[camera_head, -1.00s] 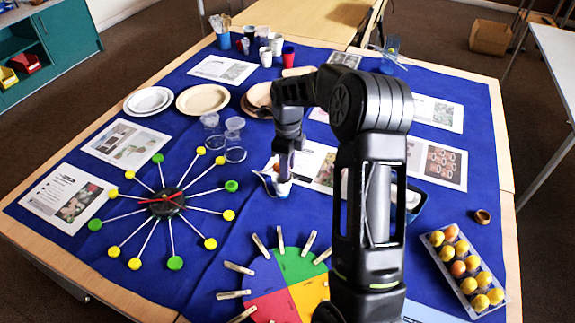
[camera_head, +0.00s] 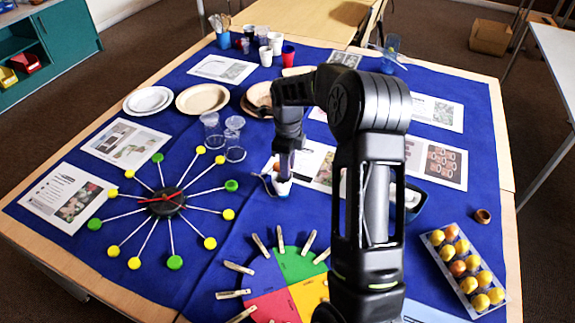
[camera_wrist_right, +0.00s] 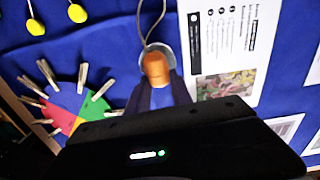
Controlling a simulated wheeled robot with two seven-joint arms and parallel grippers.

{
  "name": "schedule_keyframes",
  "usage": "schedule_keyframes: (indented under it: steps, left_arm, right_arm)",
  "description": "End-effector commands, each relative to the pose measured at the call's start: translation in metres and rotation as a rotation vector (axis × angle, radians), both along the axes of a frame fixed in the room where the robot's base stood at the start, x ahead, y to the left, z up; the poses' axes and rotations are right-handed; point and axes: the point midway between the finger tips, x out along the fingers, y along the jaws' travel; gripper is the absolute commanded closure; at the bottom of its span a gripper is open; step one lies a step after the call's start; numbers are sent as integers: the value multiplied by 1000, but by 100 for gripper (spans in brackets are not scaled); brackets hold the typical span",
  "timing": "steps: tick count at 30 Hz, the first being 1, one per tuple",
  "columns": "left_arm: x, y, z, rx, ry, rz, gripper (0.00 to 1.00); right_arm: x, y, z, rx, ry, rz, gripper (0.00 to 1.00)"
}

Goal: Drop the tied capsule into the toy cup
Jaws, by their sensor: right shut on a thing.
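My right gripper (camera_head: 284,176) points down over a small white and blue toy cup (camera_head: 281,188) near the middle of the blue cloth. In the right wrist view my right gripper (camera_wrist_right: 155,90) is shut on an orange capsule (camera_wrist_right: 156,66). A grey cord (camera_wrist_right: 146,22) loops away from the capsule. The cup's pale round rim (camera_wrist_right: 168,53) shows behind the capsule in that view. The capsule appears over or within the rim; its depth cannot be told. My left gripper is not in view.
A spoked wheel with yellow and green ends (camera_head: 168,203) lies to the left. A coloured disc with clothespins (camera_head: 287,285) is in front. Clear cups (camera_head: 234,150) stand behind left, and a tray of yellow and orange balls (camera_head: 432,238) lies at right.

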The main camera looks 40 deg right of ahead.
Motion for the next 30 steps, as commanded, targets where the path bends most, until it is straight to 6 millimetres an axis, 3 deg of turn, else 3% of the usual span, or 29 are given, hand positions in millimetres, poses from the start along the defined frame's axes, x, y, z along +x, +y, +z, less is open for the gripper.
schedule_keyframes:
  steps: [26, 27, 30]
  left_arm:
    - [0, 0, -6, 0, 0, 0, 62]
    - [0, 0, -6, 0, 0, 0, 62]
    - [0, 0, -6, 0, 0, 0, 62]
  right_arm:
    - [0, 0, -8, 0, 0, 0, 100]
    - [0, 1, -8, 0, 0, 0, 72]
    - [0, 0, -8, 0, 0, 0, 64]
